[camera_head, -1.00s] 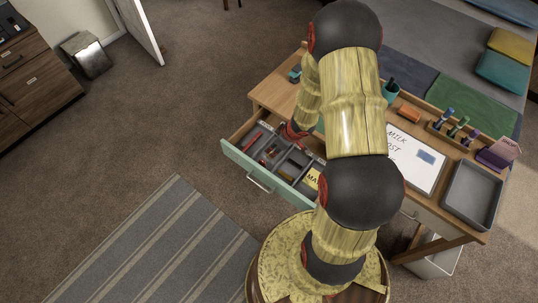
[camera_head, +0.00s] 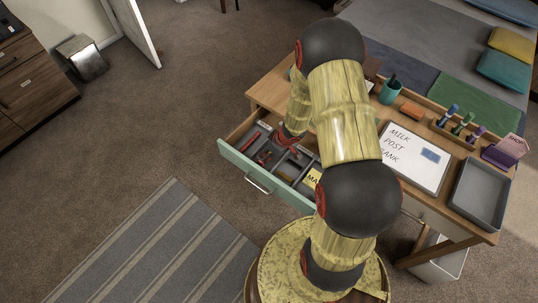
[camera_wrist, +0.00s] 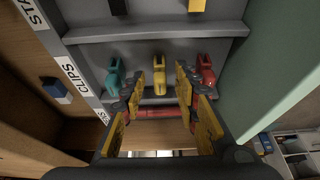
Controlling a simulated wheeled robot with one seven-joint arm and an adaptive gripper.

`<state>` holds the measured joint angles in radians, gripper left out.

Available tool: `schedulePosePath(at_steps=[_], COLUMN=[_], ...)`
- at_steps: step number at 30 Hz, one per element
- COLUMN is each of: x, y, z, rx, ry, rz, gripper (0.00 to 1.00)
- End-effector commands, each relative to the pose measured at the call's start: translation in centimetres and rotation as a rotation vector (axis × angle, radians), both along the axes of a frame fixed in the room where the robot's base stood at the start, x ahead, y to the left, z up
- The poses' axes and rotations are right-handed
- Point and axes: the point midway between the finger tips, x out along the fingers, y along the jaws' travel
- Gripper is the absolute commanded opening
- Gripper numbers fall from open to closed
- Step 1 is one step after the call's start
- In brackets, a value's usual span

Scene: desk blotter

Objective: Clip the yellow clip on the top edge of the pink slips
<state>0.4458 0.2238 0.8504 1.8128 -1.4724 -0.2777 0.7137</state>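The yellow clip (camera_wrist: 158,78) lies in a drawer compartment in the wrist view, between a teal clip (camera_wrist: 115,76) and a red clip (camera_wrist: 205,76). My gripper (camera_wrist: 160,98) is open above the compartment, its two yellow-padded fingers apart, with the yellow clip showing between them and nothing held. In the head view my gripper (camera_head: 287,140) is over the open drawer, partly hidden by my arm. The pink slips (camera_head: 513,146) stand in a purple holder (camera_head: 496,157) at the desk's right end, their top edge free.
The open drawer (camera_head: 262,175) has grey dividers, and a "CLIPS" label (camera_wrist: 74,77) shows by the compartment. On the desk are a whiteboard (camera_head: 408,172), a grey tray (camera_head: 476,205), a pen rack (camera_head: 440,130), a teal cup (camera_head: 390,94) and an orange block (camera_head: 412,110).

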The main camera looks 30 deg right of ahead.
Motion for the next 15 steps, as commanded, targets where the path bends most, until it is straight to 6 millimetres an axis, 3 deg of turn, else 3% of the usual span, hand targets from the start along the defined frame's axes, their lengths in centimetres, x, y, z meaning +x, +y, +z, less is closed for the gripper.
schedulePosePath(at_steps=[15], x=[0.0], y=[0.0], z=[0.0], rx=[0.0], ry=[0.0], rz=[0.0], gripper=[0.01])
